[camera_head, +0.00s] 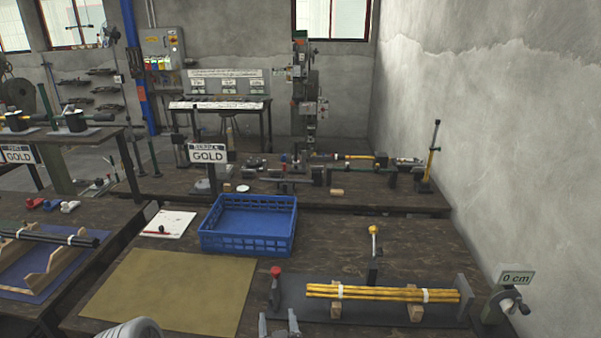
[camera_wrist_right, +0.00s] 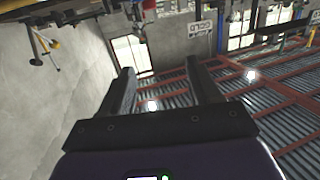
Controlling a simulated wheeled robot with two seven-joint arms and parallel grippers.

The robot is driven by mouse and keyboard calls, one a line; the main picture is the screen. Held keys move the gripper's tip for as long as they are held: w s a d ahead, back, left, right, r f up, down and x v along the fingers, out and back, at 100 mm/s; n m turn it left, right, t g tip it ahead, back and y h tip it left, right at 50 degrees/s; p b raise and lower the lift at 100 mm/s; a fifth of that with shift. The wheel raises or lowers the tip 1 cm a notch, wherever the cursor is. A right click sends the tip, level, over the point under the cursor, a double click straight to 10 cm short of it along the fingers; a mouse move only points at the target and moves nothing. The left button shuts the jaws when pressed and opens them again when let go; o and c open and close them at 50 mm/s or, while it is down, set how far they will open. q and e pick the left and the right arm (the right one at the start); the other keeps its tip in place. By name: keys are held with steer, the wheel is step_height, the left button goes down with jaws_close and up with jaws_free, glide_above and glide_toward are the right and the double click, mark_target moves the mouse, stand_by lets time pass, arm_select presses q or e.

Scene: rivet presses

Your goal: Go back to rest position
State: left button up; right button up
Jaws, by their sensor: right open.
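My right gripper (camera_wrist_right: 158,68) shows in the right wrist view. In that view the room is upside down, and no object touches the fingers. My left gripper is not in view.
On the near bench, yellow rods (camera_head: 383,293) bound with white bands lie on wooden supports. A blue crate (camera_head: 248,252) and a tan mat (camera_head: 170,293) are to their left.

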steer(key=s+d+f+m+g+h, duration=0.1)
steer(key=d+f+g, duration=0.35)
steer(key=f, duration=0.55)
steer(key=s+d+f+m+g+h, duration=0.1)
steer(key=d+f+g, duration=0.2)
steer(key=d+f, duration=0.45)
arm_select(q)
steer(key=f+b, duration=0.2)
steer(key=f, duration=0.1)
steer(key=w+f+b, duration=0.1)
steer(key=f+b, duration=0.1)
steer(key=b, duration=0.1)
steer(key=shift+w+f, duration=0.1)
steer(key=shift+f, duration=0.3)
arm_select(e)
steer(key=s+d+f+m+g+y, duration=0.2)
steer(key=s+f+g, duration=0.6)
steer(key=s+f, duration=1)
steer(key=shift+s+d+f+m+y, duration=0.35)
steer(key=shift+d+f+y, duration=0.15)
steer(key=shift+d+y, duration=0.1)
